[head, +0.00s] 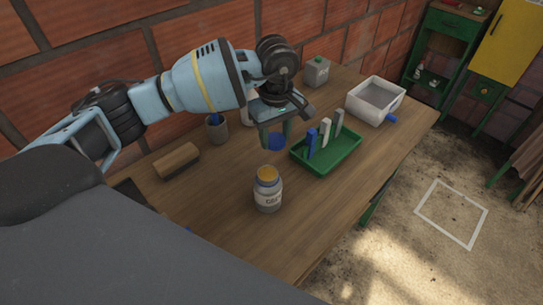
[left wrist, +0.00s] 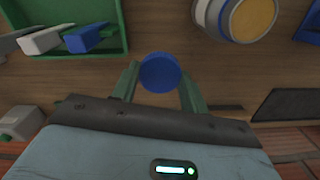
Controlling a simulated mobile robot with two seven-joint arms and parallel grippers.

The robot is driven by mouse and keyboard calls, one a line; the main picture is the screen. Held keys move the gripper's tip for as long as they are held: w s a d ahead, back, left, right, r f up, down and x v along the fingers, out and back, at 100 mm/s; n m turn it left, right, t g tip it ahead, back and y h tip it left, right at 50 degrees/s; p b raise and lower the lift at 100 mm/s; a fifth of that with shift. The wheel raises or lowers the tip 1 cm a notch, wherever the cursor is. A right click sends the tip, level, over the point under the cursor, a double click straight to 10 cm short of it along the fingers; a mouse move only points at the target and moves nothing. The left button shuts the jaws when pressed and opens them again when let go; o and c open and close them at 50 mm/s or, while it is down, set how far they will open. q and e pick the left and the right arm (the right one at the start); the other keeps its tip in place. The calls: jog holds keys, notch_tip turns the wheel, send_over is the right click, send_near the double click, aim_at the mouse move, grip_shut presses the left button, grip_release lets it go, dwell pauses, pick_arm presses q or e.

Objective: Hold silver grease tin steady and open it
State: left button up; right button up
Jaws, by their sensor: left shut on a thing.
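A silver-grey tin (head: 267,199) with a pale label stands upright on the wooden table, near its front edge. Its round top is tan, with no blue lid on it; the label text is too small to read surely. The tin also shows in the left wrist view (left wrist: 218,17), at the upper right. My left gripper (head: 276,135) is shut on a round blue lid (left wrist: 160,73), one finger on each side. It holds the lid behind the tin and apart from it, beside the green tray. My right gripper is not in view.
The green tray (head: 337,167) holds upright blue, white and grey pieces. A white bin (head: 394,107) with a blue spout, a grey lidded container (head: 316,71), a cup (head: 217,133) and a wooden block (head: 176,161) stand around. The table right of the tin is clear.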

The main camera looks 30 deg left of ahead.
aim_at(274, 164)
pick_arm(q)
jog(key=shift+s+f, duration=0.1)
jog(key=shift+s, duration=0.1)
jog(key=shift+f, duration=4.8)
jog(key=shift+f, duration=0.1)
jog(key=shift+f, duration=0.15)
jog(key=o, duration=1.1)
notch_tip(274, 164, up, 12)
jog(key=shift+r, duration=0.25)
